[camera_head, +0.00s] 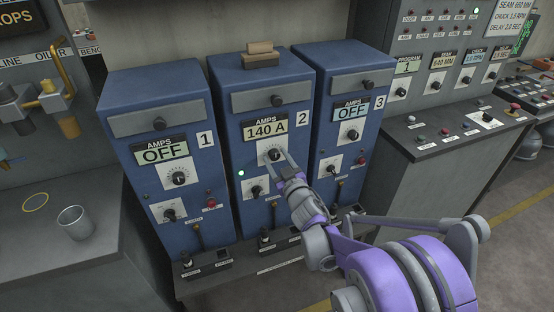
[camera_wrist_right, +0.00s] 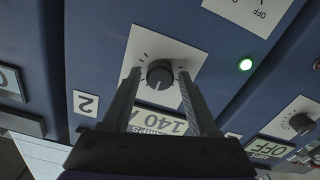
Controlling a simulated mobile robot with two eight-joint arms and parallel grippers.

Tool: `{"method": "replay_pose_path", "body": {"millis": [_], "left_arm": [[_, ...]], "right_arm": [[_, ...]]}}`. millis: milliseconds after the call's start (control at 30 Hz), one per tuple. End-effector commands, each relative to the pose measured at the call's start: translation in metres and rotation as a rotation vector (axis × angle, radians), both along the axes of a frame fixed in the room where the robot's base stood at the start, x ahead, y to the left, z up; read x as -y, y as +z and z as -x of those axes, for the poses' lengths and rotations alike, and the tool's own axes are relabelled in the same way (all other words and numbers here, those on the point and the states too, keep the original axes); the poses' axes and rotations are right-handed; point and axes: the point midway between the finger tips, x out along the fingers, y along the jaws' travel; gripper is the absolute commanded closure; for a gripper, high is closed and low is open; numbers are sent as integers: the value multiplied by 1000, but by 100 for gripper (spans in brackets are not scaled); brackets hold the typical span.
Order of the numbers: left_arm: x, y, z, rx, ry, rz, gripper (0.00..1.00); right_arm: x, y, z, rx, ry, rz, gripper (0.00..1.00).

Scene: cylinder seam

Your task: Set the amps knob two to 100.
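The amps knob two (camera_head: 273,155) is a round black knob on a white dial plate on the middle blue cabinet (camera_head: 234,190), marked 2. The display above it (camera_head: 265,129) reads 140 A. In the right wrist view the knob (camera_wrist_right: 160,74) faces me, with part of the upside-down 140 display below it. My right gripper (camera_head: 279,162) is at the knob. Its two fingers (camera_wrist_right: 158,76) are spread on either side of the knob, with a visible gap on each side. My left gripper is not in view.
Cabinets 1 (camera_head: 160,180) and 3 (camera_head: 345,150) flank the middle one, and their displays read OFF. A green lamp (camera_head: 241,173) glows on cabinet 2, above a lower knob (camera_head: 256,191). A metal cup (camera_head: 75,222) stands on the left bench.

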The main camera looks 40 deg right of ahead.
Motion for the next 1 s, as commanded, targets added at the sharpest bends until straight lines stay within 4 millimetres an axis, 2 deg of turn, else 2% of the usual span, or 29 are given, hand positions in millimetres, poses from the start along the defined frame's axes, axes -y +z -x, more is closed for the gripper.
{"method": "replay_pose_path", "body": {"millis": [33,300,667,1000], "left_arm": [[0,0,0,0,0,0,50],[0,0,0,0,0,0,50],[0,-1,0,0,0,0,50],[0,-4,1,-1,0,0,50]], "right_arm": [[0,0,0,0,0,0,51],[0,0,0,0,0,0,99],[0,0,0,-7,0,29,100],[0,-1,0,-55,0,228,100]]}}
